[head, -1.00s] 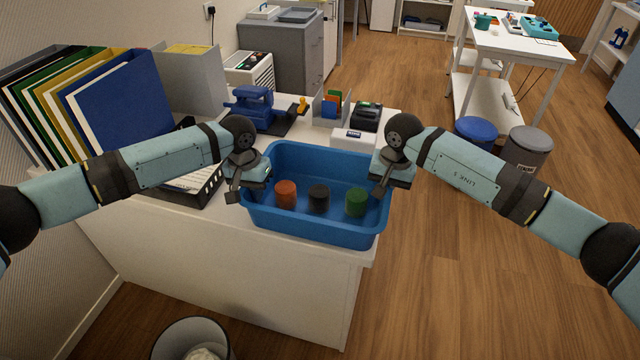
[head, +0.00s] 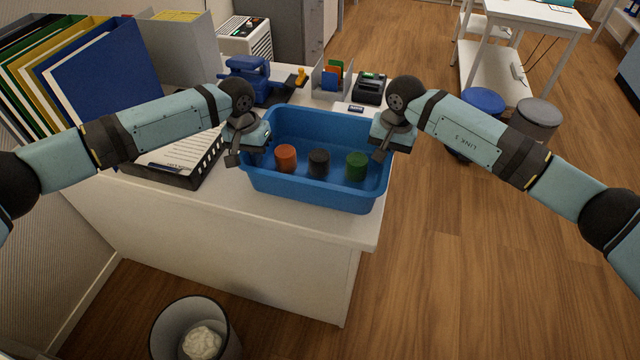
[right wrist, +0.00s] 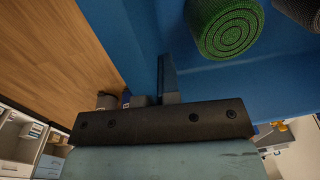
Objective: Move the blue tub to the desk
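The blue tub (head: 315,190) is over the near right part of the white desk (head: 300,225), upright, with an orange, a black and a green round item inside. Whether its base touches the desk cannot be told. My left gripper (head: 236,157) is at the tub's left rim and seems shut on it, with one finger hanging outside. My right gripper (head: 383,150) is at the right rim. In the right wrist view, the right gripper (right wrist: 153,90) has the tub wall (right wrist: 130,30) between its fingers, and the green item (right wrist: 228,28) shows inside.
A black paper tray (head: 190,178) lies left of the tub, with binders (head: 100,75) behind. A blue punch (head: 247,78), a card holder (head: 330,80) and a black device (head: 369,88) stand beyond the tub. A waste bin (head: 165,335) is in front.

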